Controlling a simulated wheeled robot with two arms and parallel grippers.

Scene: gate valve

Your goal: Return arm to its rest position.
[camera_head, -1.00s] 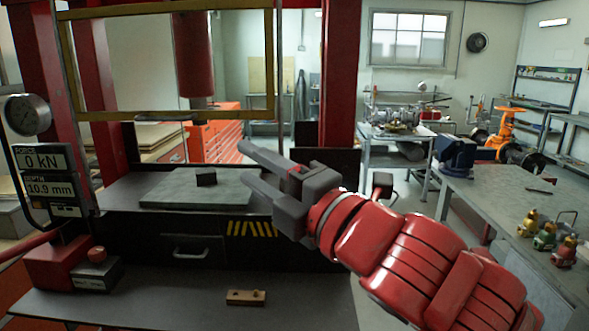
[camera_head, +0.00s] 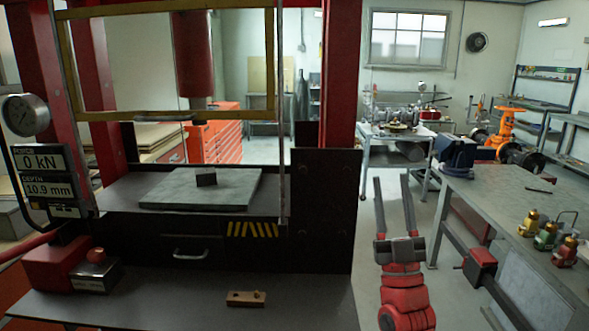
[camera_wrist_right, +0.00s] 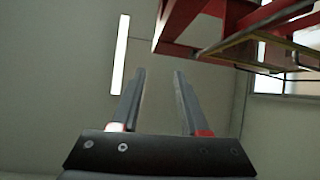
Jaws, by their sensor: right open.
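My right gripper (camera_head: 392,208) is at the lower right of the head view, right of the press and left of the workbench. Its two fingers point up and stand apart, with nothing between them. In the right wrist view the two fingers (camera_wrist_right: 156,97) are also apart and empty, with wall and a ceiling light behind them. My red right arm (camera_head: 404,300) shows below the gripper. My left gripper is not in view.
A small wooden piece (camera_head: 245,298) lies on the front shelf. The workbench (camera_head: 500,195) at right carries a blue vise (camera_head: 457,152) and small valves (camera_head: 543,236).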

